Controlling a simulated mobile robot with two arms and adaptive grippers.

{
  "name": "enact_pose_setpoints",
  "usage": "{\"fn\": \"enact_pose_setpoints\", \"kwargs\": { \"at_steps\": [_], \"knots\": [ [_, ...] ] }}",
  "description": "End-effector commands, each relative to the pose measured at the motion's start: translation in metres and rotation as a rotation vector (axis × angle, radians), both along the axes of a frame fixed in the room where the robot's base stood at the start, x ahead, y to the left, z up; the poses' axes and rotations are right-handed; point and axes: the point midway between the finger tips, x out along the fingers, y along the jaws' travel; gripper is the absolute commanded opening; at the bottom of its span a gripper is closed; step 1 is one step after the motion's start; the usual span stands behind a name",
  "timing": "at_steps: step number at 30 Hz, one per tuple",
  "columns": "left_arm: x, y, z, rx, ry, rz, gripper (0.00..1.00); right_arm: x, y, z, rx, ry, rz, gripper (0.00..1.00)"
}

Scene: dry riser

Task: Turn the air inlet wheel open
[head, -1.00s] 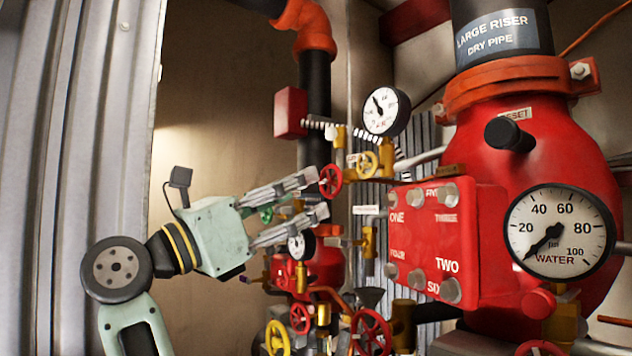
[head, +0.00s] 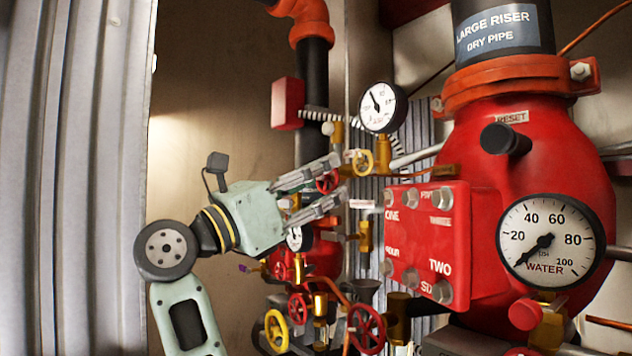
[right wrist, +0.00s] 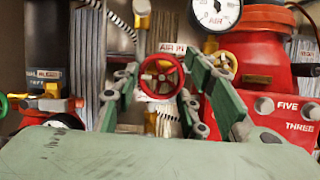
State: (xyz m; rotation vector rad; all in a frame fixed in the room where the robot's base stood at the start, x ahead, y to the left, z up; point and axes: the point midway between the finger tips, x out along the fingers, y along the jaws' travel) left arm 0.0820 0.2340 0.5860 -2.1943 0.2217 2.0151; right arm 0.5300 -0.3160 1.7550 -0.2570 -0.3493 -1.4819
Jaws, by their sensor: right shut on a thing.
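The air inlet wheel is a small red handwheel (right wrist: 161,76) under an "AIR IN" label (right wrist: 173,48) in the right wrist view. In the head view the same red wheel (head: 327,181) is partly covered by my right gripper. My right gripper (head: 338,176) reaches in from the left with its fingers on either side of the wheel. In the right wrist view its green fingers (right wrist: 162,88) flank the wheel and are shut on it. The exact contact spots are hard to see. My left gripper is not in view.
A yellow wheel (head: 362,162) and an air gauge (head: 383,107) sit just right of the fingers. The red valve body (head: 540,130) with a bolted cover and water gauge (head: 549,241) stands at right. More wheels and brass pipes crowd below. A corrugated wall (head: 75,180) is at left.

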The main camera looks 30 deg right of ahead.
Motion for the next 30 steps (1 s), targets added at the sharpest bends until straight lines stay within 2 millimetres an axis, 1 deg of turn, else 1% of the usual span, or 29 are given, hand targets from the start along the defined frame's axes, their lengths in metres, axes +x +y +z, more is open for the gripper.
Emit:
{"fn": "enact_pose_setpoints", "kwargs": {
  "at_steps": [1,4,5,10,15,18,22,30],
  "knots": [
    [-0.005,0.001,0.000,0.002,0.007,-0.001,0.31,0.001,0.000,0.000,-0.001,0.002,0.003,0.23],
    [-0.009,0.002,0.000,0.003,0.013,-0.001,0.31,0.001,0.000,0.001,-0.002,0.002,0.003,0.14],
    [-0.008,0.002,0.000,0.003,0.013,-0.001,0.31,0.001,0.000,0.001,-0.002,0.002,0.003,0.13],
    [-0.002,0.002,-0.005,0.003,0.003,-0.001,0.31,0.001,0.000,-0.001,-0.004,0.042,0.006,0.13],
    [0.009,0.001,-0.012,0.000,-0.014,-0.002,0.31,0.000,0.001,-0.002,-0.013,0.161,0.008,0.13],
    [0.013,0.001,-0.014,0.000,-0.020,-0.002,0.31,0.000,0.001,-0.001,-0.019,0.217,0.007,0.13],
    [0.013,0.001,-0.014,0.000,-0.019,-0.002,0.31,0.000,0.001,-0.001,-0.023,0.254,0.005,0.13],
    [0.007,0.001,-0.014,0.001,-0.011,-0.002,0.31,0.000,0.000,0.000,-0.024,0.258,0.003,0.13]
  ]
}}
